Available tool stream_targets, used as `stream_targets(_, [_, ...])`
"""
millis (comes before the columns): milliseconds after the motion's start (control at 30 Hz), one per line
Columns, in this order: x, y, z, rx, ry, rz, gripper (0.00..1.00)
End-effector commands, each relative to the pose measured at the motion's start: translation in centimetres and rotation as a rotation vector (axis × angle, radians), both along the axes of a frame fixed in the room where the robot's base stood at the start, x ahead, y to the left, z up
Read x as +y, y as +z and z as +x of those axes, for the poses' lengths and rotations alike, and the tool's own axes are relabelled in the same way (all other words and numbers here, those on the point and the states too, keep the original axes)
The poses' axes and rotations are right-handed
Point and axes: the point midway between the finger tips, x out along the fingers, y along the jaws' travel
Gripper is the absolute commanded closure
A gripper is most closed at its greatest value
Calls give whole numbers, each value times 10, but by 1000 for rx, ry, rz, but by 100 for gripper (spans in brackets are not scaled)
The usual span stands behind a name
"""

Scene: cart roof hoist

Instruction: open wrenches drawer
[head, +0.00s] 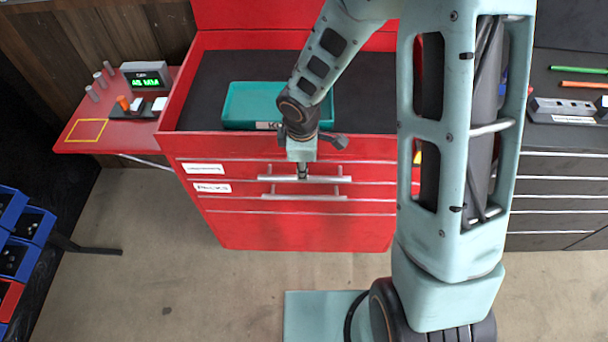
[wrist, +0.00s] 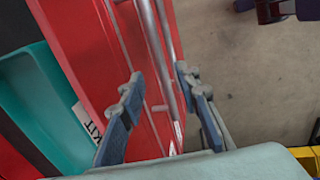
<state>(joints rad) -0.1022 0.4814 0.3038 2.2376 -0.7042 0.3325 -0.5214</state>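The red tool cart (head: 300,230) has stacked drawers. The top drawer front (head: 245,170) has a white label (head: 204,169), too small to read surely. Its bar handle (head: 325,179) is in front of it. The drawer below has a label (head: 212,188) that seems to read "PICKS" and its own bar handle (head: 290,197). Both drawers look shut. My gripper (head: 302,172) points down at the top handle. In the wrist view its blue fingers (wrist: 158,76) are apart, with silver handle bars (wrist: 152,45) between them. I cannot tell whether a finger touches a bar.
A teal tray (head: 245,103) lies in the cart's dark top. A red side shelf (head: 105,135) with a green display (head: 146,78) stands left. Blue bins (head: 20,225) are at the far left. A dark cabinet (head: 555,190) stands right.

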Motion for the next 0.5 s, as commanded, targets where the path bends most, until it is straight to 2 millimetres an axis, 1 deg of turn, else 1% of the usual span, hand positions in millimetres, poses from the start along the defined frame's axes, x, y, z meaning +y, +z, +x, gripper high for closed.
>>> stream_targets(33, [0, -14, 1, 4, 3, -2, 70])
stream_targets(200, [0, -42, 7, 3, 2, -2, 70])
stream_targets(333, [0, -57, 11, 2, 0, -1, 70])
stream_targets(500, [0, -65, 13, 0, -1, -1, 70])
